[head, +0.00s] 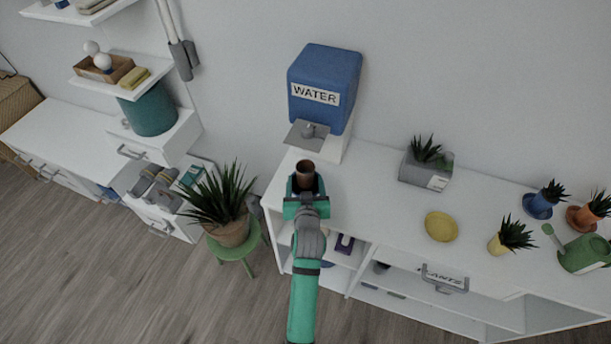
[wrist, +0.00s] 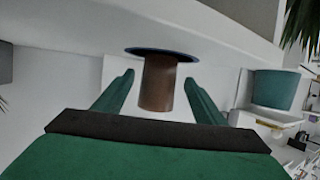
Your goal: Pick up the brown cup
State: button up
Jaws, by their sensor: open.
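The brown cup (head: 306,169) stands at the left end of the white shelf desk (head: 375,197), in front of the blue water container. My green gripper (head: 305,186) is over the desk's left end, right at the cup, and partly hides it in the head view. In the wrist view the brown cup (wrist: 159,84) shows between the two open fingers of my gripper (wrist: 160,90), with a visible gap on each side. A dark blue rim or disc shows at the cup's far end in that view.
The blue water container (head: 322,88) with its tap and grey tray (head: 308,134) stands just behind the cup. A potted plant on a green stool (head: 233,250) is to the left. A yellow bowl (head: 441,226) and a grey planter (head: 426,168) stand farther right on the desk.

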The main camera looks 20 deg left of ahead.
aim_at(306, 181)
jog(key=shift+x, duration=1.85)
jog(key=shift+d, duration=0.1)
jog(key=c, duration=1.3)
jog(key=shift+c, duration=0.3)
jog(key=shift+r, duration=0.1)
